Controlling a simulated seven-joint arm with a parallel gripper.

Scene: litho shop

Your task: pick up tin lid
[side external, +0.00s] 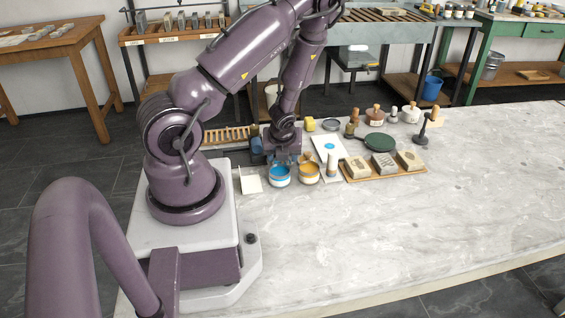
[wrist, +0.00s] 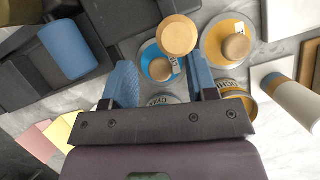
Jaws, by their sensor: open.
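Two ink tins stand close together on the marble bench: a blue one (side external: 280,177) and an ochre one (side external: 309,174). In the wrist view, a round blue top with a pale rim (wrist: 150,52) and a round ochre top (wrist: 216,52) show. I cannot tell for sure which round piece is the tin lid. My gripper (wrist: 162,80) is open, with its blue fingers either side of the blue tin.
A blue-wrapped roller (wrist: 67,49) lies left of my gripper. A white slab (side external: 326,147), a dark green disc (side external: 381,142) and a wooden tray with blocks (side external: 384,172) lie to the right. A grey round piece (side external: 331,124) lies farther back. The bench's front right is clear.

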